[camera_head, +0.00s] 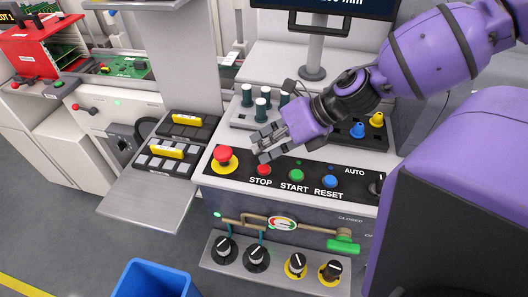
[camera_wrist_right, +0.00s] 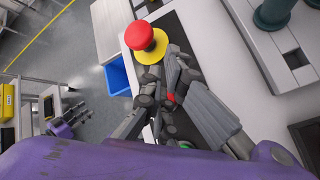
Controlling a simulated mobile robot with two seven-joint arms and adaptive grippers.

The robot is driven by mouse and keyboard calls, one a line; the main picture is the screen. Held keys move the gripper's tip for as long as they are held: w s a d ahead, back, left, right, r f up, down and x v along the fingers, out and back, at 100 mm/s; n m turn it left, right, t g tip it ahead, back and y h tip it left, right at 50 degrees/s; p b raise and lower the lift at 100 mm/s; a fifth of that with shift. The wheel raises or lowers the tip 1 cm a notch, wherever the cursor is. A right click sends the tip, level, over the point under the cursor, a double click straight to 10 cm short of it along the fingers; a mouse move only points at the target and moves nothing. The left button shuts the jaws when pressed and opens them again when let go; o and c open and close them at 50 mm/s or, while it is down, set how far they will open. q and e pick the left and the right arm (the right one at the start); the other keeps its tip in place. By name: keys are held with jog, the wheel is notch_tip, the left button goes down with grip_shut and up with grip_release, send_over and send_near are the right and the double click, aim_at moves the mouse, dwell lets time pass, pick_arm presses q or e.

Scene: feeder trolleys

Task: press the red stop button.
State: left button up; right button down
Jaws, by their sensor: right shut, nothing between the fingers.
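The red STOP button (camera_head: 263,170) is a small round button on the black panel (camera_head: 338,185), left of the green START button (camera_head: 296,175). My right gripper (camera_head: 262,146) is shut and empty, just above and behind the STOP button in the head view. In the right wrist view, a bit of the red STOP button (camera_wrist_right: 170,97) shows between the finger parts of my right gripper (camera_wrist_right: 176,72). I cannot tell whether they touch. My left gripper (camera_wrist_right: 76,113) shows small in the wrist view; its finger state is unclear.
A larger red mushroom button (camera_head: 223,155) on a yellow base stands left of STOP. A blue RESET button (camera_head: 330,181) is to the right. Black trays (camera_head: 184,130) are at left; a blue bin (camera_head: 155,280) is below.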

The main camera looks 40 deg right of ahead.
pick_arm(q)
jog(key=r, duration=0.1)
jog(key=w+r+p, duration=0.1)
jog(key=shift+w+a+r+p, duration=0.1)
jog(key=shift+w+r+p, duration=0.05)
jog(key=shift+r+p, duration=0.2)
pick_arm(e)
notch_tip(320, 180, up, 5)
jog(key=shift+f, duration=0.1)
pick_arm(q)
jog(key=shift+w+t, duration=0.3)
jog(key=shift+w, duration=0.05)
